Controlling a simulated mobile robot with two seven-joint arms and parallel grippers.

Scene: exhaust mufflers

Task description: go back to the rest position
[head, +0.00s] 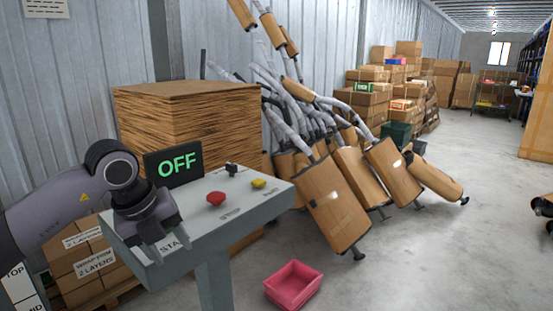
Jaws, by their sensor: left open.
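My left gripper (165,251) hangs over the front left part of a grey control panel (250,205), its fingers pointing down and apart, with nothing between them. It partly covers the panel's lettering and whatever button is under it. A red button (216,198) and a yellow button (258,184) sit further right on the panel, with a small dark switch (232,169) behind them. A black display (174,164) at the panel's back reads OFF in green. My right gripper is not in view.
A pile of wrapped mufflers (335,205) leans behind the panel to the right. A large wooden crate (185,120) stands behind the panel. A pink bin (293,285) is on the floor at the front. Stacked cartons (92,260) stand at left. The floor at right is mostly clear.

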